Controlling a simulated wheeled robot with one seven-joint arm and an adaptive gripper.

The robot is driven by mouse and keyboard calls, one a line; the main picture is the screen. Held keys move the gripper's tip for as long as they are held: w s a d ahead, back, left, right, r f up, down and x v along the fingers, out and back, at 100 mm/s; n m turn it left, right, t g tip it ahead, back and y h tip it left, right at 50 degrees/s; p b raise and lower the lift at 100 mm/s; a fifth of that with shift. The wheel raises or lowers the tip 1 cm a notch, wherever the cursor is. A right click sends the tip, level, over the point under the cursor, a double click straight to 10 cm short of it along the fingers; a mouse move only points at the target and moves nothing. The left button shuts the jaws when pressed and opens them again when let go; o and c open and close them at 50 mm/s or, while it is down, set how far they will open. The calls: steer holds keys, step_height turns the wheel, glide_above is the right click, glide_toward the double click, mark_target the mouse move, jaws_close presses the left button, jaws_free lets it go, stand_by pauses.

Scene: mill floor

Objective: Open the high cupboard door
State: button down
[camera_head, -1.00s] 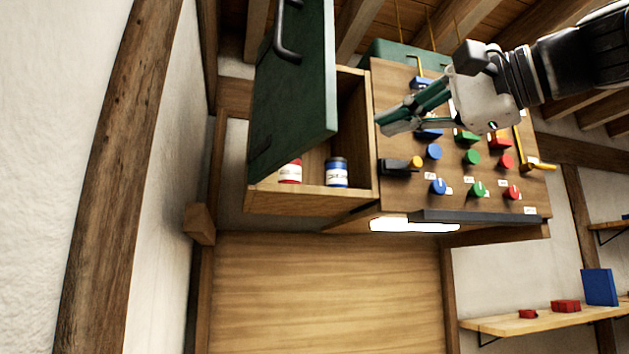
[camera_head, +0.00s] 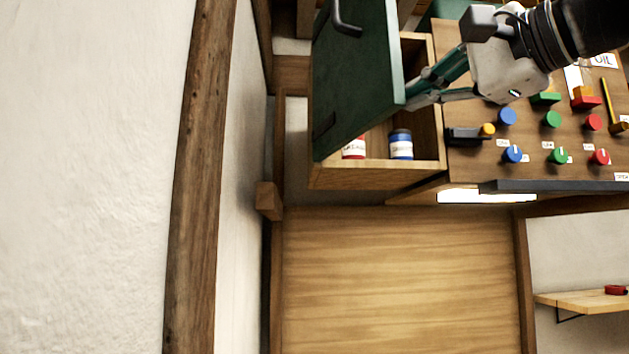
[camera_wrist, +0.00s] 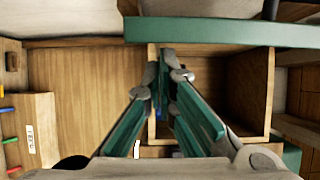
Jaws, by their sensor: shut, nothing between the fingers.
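The green cupboard door (camera_head: 358,85) stands partly open in the head view, with a dark bar handle (camera_head: 345,18) near its top. The cupboard (camera_head: 428,125) behind it is wooden, and part of its inside shows. My gripper (camera_head: 410,98) is shut and empty. Its fingertips overlap the door's right edge in the head view; I cannot tell whether they touch. In the wrist view my gripper (camera_wrist: 167,70) points at the open cupboard (camera_wrist: 262,95), and a green strip, apparently the door's edge (camera_wrist: 220,31), crosses above the fingertips.
A red-labelled jar (camera_head: 354,148) and a blue jar (camera_head: 401,145) stand in the cupboard. To its right is a panel (camera_head: 530,130) with coloured knobs. A lit lamp (camera_head: 486,197) hangs below it. A wooden post (camera_head: 205,130) stands at left, and a shelf (camera_head: 580,301) is at lower right.

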mark_target(377, 83)
steer(key=a, duration=0.2)
steer(key=s+a+m+h+p, duration=0.1)
steer(key=a, duration=0.1)
steer(key=s+a+t+h, duration=0.1)
steer(key=a, duration=0.1)
steer(key=shift+s+a+r, duration=0.1)
steer(key=shift+a, duration=0.4)
steer(key=shift+s, duration=0.1)
steer(key=v, duration=1.1)
steer(key=w+d+f+n+g+h, duration=0.1)
steer(key=w+f+n+g+h, duration=0.15)
steer(key=f, duration=0.95)
steer(key=w+d+f+n+g+h, duration=0.1)
steer(key=w+f+n+g, duration=0.15)
steer(key=f, duration=0.85)
steer(key=s+d+f+n+g+h, duration=0.1)
steer(key=s+f+n+g, duration=0.2)
steer(key=f, duration=0.8)
steer(key=s+d+f+n+g+h, duration=0.2)
steer(key=f+n, duration=0.3)
steer(key=f, duration=0.7)
steer(key=shift+s+d+f+g, duration=0.2)
steer(key=shift+s+f+g, duration=0.15)
steer(key=shift+s+g, duration=0.15)
